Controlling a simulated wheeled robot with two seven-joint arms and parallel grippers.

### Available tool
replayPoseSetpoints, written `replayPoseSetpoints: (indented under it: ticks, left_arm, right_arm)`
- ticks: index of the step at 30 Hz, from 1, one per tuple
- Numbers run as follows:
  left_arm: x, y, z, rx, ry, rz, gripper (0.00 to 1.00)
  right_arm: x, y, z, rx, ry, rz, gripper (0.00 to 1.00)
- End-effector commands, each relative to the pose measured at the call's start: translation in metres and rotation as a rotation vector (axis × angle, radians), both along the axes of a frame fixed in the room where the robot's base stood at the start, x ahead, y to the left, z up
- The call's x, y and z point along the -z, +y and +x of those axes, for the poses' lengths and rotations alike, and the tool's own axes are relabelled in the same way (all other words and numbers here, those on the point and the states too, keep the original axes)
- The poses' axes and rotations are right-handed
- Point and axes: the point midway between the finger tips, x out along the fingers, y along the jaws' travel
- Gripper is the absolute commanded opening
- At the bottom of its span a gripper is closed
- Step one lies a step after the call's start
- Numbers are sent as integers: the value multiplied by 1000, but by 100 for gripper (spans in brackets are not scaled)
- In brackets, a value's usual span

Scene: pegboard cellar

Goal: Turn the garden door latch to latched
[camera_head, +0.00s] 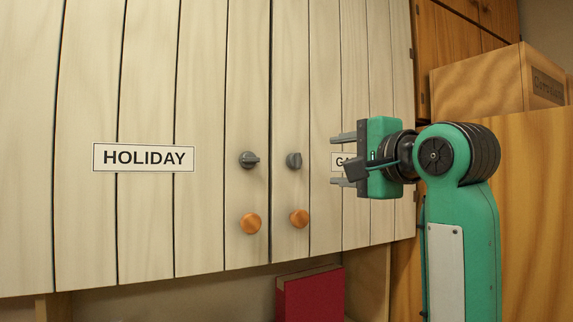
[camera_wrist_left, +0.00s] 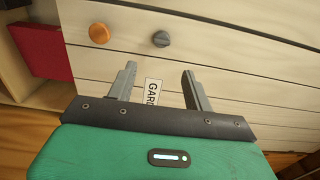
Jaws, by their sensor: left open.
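The garden door latch (camera_head: 294,160) is a small dark grey knob on the right-hand pale plank door, above a copper-coloured round knob (camera_head: 299,218). It also shows in the left wrist view (camera_wrist_left: 161,39), beyond the fingertips. How it is turned is too small to tell. A label starting "GA" (camera_head: 337,161) is partly hidden behind my gripper; the wrist view shows "GARD" (camera_wrist_left: 152,91). My left gripper (camera_head: 338,160) is open and empty, to the right of the latch and level with it, apart from it. Its two grey fingers (camera_wrist_left: 159,70) point toward the door. My right gripper is not in view.
The left door carries a "HOLIDAY" label (camera_head: 143,157), a similar grey latch (camera_head: 249,160) and a copper knob (camera_head: 250,223). A red box-like object (camera_head: 310,295) stands below the doors. A wooden box (camera_head: 490,80) sits at the right. The space before the doors' left part is clear.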

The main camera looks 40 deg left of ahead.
Motion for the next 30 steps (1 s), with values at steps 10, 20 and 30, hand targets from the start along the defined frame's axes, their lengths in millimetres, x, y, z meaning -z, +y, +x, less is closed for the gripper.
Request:
replayPoseSetpoints:
  ticks: [10, 20, 30]
  left_arm:
    - [-5, 39, 11, -3, -1, -5, 52]
    - [-4, 103, 29, -3, 1, -3, 52]
    - [0, 131, 38, 0, 0, -3, 52]
  right_arm:
    - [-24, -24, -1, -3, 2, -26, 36]
    - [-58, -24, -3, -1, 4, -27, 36]
    - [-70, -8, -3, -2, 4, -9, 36]
